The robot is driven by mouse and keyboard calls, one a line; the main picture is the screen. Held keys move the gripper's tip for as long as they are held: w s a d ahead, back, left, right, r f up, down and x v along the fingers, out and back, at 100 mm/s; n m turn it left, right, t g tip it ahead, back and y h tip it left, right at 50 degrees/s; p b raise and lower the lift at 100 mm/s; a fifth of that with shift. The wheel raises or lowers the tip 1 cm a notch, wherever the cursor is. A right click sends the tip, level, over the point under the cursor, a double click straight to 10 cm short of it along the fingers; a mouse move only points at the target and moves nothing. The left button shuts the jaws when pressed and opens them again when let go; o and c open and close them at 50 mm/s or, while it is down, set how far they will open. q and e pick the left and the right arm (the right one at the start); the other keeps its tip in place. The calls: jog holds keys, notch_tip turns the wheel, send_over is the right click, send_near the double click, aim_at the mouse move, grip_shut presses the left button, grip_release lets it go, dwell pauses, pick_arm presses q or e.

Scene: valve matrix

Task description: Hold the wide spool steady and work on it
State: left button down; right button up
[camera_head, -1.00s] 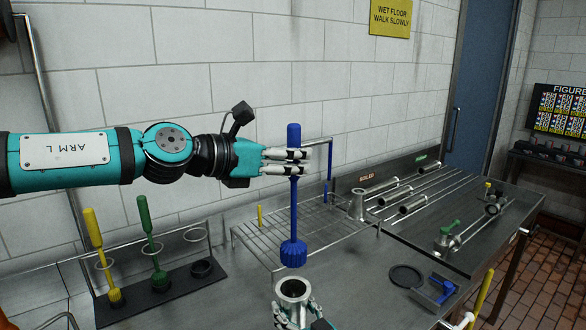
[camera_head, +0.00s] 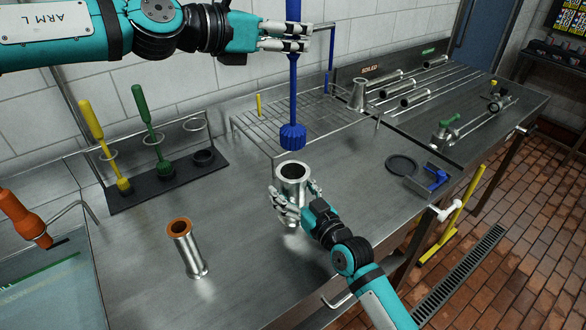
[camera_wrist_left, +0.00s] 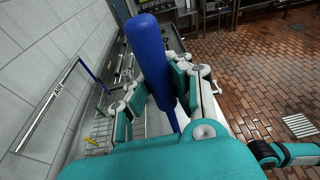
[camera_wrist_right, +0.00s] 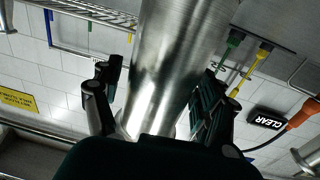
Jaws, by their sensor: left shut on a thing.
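The wide spool (camera_head: 293,173) is a shiny steel tube with a dark open mouth, upright over the steel counter. My right gripper (camera_head: 299,200) has its fingers on either side of it. In the right wrist view the spool (camera_wrist_right: 175,65) stands between the fingers, with a gap on the left side, so the gripper looks open around it. My left gripper (camera_head: 297,38) is shut on the handle of a blue brush (camera_head: 293,80). The brush hangs upright, its bristle head just above the spool's mouth, apart from it. The blue handle (camera_wrist_left: 148,50) also shows in the left wrist view.
A spool with an orange inside (camera_head: 187,250) stands on the counter. A rack (camera_head: 165,190) holds yellow and green brushes. A wire rack (camera_head: 300,118) lies behind. A black disc (camera_head: 402,165) and a grey tray (camera_head: 428,184) are to the right.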

jog(key=shift+o, duration=0.9)
jog(key=v, duration=1.2)
